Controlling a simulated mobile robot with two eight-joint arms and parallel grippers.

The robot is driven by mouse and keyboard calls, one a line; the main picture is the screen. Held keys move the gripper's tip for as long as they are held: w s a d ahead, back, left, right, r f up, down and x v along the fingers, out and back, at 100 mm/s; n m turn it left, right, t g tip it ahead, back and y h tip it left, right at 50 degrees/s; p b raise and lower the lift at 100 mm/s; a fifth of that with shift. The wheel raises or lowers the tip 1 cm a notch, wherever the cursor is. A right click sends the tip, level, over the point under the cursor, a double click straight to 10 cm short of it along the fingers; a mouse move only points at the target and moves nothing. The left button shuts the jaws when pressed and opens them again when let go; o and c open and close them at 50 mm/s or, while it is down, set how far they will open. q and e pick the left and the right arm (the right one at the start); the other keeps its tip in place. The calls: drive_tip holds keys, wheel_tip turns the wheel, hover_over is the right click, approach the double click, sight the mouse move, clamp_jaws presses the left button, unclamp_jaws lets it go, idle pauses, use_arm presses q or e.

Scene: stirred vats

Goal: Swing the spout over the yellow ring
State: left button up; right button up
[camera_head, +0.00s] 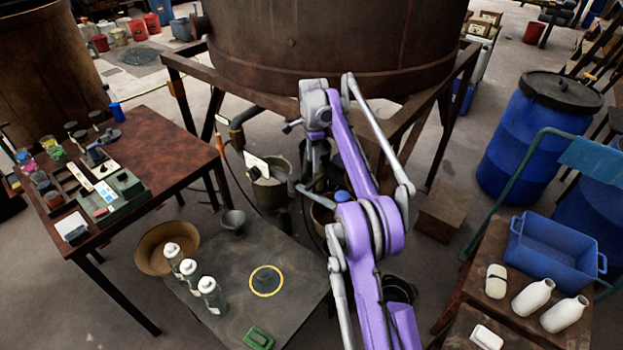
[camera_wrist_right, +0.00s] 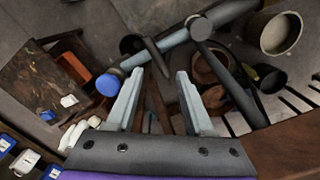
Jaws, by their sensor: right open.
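The yellow ring (camera_head: 266,281) lies flat on a dark mat (camera_head: 240,258) in front of the vat (camera_head: 330,45). A grey pipe (camera_wrist_right: 160,52) with a blue end (camera_wrist_right: 108,84), which looks like the spout, crosses ahead of my right fingertips in the wrist view. The blue end also shows in the head view (camera_head: 343,196), right of and behind the ring, partly hidden by my arm. My right gripper (camera_wrist_right: 157,75) is open, its fingers apart, close to the pipe; I cannot tell whether they touch it. My left gripper is not in view.
Clear bottles with white caps (camera_head: 189,268) stand left of the ring, and a green block (camera_head: 258,338) lies in front. A pail (camera_head: 268,185) stands behind the mat. A blue crate (camera_head: 553,250) and white bottles (camera_head: 532,297) are at right. A cluttered table (camera_head: 150,150) is at left.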

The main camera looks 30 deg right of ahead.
sight(314, 181)
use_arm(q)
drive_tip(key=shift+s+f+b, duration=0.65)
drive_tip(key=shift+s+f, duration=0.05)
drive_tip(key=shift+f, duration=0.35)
use_arm(e)
drive_tip(key=f, duration=1)
drive_tip(key=shift+s+f, duration=0.15)
drive_tip(key=shift+s, duration=0.1)
clamp_jaws()
drive_tip(key=shift+d, duration=0.1)
